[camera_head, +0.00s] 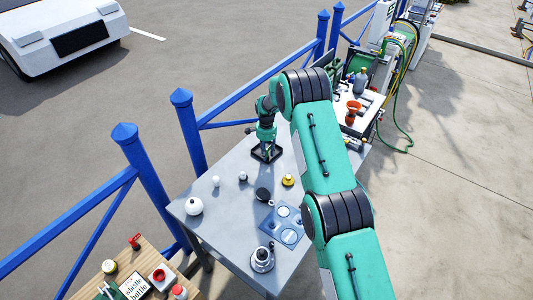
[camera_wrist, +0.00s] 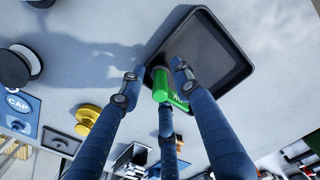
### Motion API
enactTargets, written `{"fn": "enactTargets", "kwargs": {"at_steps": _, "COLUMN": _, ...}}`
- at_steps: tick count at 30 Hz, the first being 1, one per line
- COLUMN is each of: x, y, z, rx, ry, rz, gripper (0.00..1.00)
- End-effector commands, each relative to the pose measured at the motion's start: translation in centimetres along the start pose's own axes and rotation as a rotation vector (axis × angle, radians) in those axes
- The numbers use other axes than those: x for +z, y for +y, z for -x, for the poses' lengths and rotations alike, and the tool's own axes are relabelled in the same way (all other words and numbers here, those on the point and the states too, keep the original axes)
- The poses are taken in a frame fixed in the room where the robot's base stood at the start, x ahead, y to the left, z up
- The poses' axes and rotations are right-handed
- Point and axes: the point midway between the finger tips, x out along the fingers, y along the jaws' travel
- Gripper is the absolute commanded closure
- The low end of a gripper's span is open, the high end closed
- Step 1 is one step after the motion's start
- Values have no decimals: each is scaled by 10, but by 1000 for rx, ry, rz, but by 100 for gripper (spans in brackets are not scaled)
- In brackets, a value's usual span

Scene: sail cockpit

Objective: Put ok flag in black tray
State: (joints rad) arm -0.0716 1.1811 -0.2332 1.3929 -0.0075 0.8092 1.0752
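The ok flag (camera_wrist: 162,86) is a small green piece with a rounded post and partly visible white lettering. In the wrist view it lies between my gripper's blue fingers, overlapping the near edge of the black tray (camera_wrist: 222,50). My gripper (camera_wrist: 156,78) has its fingers spread around the flag, with a gap at the left fingertip. Whether the flag rests on the tray or just above it is unclear. In the head view my gripper (camera_head: 266,146) points down over the black tray (camera_head: 256,156) on the grey table; the fingers hide most of the flag.
The grey table (camera_head: 225,185) also bears a white round pot (camera_head: 194,206), a yellow knob (camera_head: 288,180), a black disc (camera_head: 263,194), a blue marked panel (camera_head: 289,236) and a metal piece (camera_head: 262,259). Blue railing (camera_head: 190,130) runs along the left side.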

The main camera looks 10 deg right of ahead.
Motion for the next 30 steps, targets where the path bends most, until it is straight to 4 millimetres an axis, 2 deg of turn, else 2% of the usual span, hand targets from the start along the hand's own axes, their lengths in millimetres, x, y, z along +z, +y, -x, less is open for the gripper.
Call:
{"fn": "enactTargets", "kwargs": {"at_steps": 8, "x": 0, "y": 0, "z": 2, "rx": 0, "ry": 0, "rz": 0, "gripper": 68}}
{"fn": "enactTargets", "kwargs": {"at_steps": 16, "x": 0, "y": 0, "z": 17, "rx": 0, "ry": 0, "rz": 0, "gripper": 68}}
{"fn": "enactTargets", "kwargs": {"at_steps": 30, "x": 0, "y": -1, "z": 86, "rx": -2, "ry": 1, "rz": 0, "gripper": 68}}
